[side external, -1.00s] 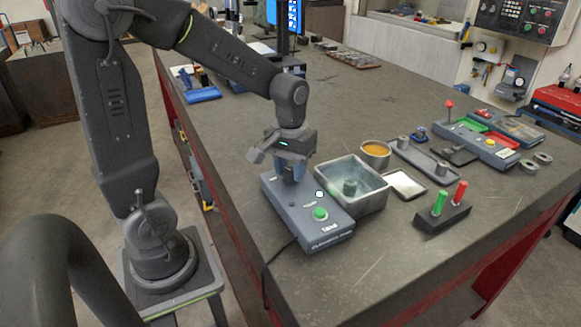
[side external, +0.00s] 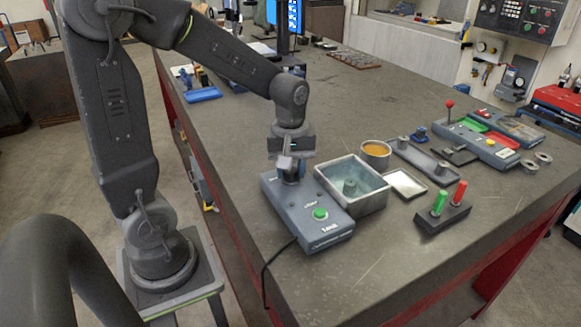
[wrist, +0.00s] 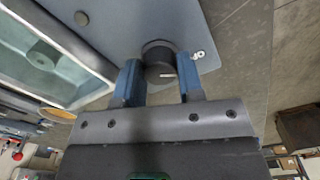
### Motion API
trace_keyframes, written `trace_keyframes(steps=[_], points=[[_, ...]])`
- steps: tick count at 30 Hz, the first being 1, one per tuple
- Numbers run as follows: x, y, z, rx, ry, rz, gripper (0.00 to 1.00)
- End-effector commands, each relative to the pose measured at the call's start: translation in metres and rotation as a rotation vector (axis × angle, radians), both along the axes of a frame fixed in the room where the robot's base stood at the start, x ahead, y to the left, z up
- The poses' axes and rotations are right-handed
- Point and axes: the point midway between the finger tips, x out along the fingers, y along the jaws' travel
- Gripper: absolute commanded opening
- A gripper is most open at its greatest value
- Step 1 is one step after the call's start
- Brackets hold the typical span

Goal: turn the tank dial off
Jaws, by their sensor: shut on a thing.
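The tank's control box (side external: 322,225) is a blue-grey box with a green button (side external: 320,214) and a "tank" label at its front end. Its dial (wrist: 158,60) is a round black knob with a short white pointer line, with small white marks on the panel beside it. My gripper (wrist: 161,72) is shut on the dial, one blue finger on either side. In the side view my gripper (side external: 291,178) points down at the far end of the box and hides the dial. The tank (side external: 352,184) is an open metal basin of clear liquid with a round part inside.
Right of the tank are a tin of orange stuff (side external: 375,152), a pale square tray (side external: 405,184) and a block with green and red handles (side external: 443,207). A black cable (side external: 268,262) runs off the box. The table's front right is clear.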

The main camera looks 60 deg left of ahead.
Motion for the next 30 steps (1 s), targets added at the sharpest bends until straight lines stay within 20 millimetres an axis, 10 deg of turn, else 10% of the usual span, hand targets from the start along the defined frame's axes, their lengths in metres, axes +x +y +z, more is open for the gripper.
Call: trace_keyframes(steps=[11, 12, 19, 30], points=[[0.0005, 0.0000, 0.0011, 0.000, -0.003, 0.004, 0.11], [0.0005, 0.0000, 0.0011, 0.000, -0.003, 0.003, 0.37], [0.0003, 0.0000, 0.0006, 0.001, -0.001, 0.003, 0.59], [0.0007, 0.0001, 0.0075, 0.001, -0.004, 0.003, 0.60]])
